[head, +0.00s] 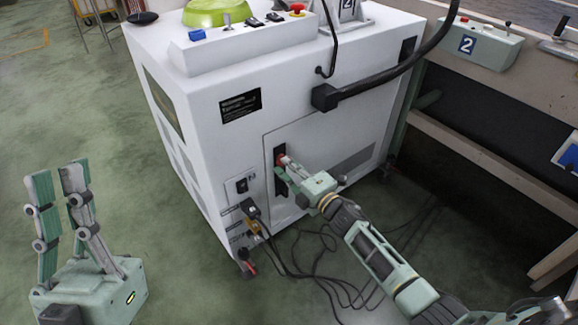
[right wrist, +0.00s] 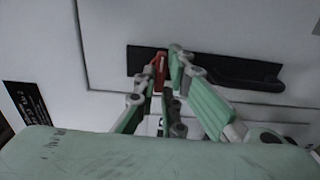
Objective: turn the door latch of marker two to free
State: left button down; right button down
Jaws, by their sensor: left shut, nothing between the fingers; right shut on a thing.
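A black latch plate (head: 279,153) is on the door's left part. My right gripper (head: 285,167) is at this plate, shut on the red door latch (right wrist: 158,70). Its fingers (right wrist: 166,65) hide much of the latch, so I cannot tell its exact angle. A black handle (right wrist: 248,80) lies beside it on the plate. My left gripper (head: 57,170) is shut and empty, raised at the left, away from the cabinet.
Dark cables (head: 310,245) lie on the floor below the door. Plugs and a switch (head: 242,185) are left of the door. A thick black hose (head: 390,75) runs from the cabinet front. A conveyor frame (head: 480,150) stands at the right. The green floor (head: 100,130) is clear at left.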

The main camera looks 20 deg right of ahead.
jog(key=c, duration=1.8)
grip_release()
jog(key=shift+c, duration=0.2)
jog(key=v, duration=1.2)
